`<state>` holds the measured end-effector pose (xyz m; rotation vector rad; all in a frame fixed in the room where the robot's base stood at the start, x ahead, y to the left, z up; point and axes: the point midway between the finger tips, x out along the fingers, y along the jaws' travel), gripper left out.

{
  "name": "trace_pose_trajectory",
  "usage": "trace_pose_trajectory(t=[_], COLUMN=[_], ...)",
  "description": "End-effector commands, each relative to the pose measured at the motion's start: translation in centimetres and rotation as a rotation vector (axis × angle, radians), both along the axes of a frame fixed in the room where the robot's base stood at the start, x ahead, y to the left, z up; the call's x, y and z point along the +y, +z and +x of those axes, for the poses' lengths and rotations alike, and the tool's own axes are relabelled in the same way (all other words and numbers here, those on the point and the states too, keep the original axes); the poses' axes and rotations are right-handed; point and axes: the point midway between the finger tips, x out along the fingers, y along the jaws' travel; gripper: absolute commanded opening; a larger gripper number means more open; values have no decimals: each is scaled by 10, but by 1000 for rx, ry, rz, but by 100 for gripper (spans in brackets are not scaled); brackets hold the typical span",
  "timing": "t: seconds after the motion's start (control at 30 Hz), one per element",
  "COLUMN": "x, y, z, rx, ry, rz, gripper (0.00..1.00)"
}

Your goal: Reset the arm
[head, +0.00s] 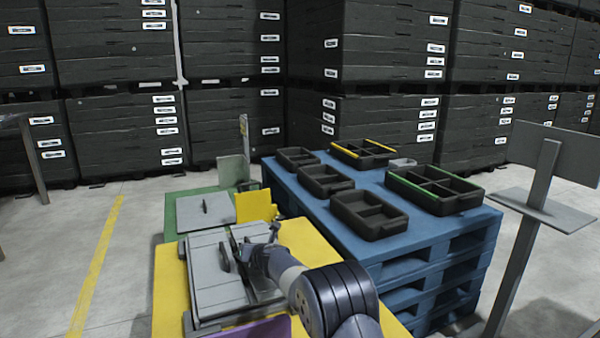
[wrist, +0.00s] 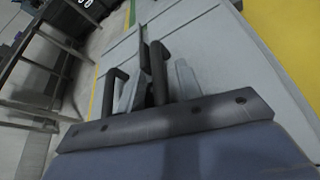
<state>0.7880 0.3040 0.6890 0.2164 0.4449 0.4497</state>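My gripper (head: 236,256) is over grey flat panels (head: 216,294) on a yellow-topped stand, in the middle of the head view. Its two fingers stand apart, with a gap between them, so it looks open. In the wrist view my gripper (wrist: 155,88) shows above its dark mounting bar. A thin dark upright piece (wrist: 146,58) shows between or just beyond the fingers. It looks like a handle on the grey panel (wrist: 205,45), but I cannot tell whether the fingers touch it. My arm comes in from the lower right and hides part of the stand.
A blue pallet stack (head: 440,235) with several black divided trays (head: 370,213) stands right of my arm. A grey panel on a post (head: 545,185) is at far right. Black crate stacks (head: 365,50) line the back. Floor is clear at left beside the yellow line (head: 96,265).

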Motion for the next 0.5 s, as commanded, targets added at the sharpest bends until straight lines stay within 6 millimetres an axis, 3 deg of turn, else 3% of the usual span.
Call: trace_pose_trajectory(t=[0.5], x=[-2], y=[1], z=[-4], rx=[-1], ry=[0], rz=[0], gripper=[34])
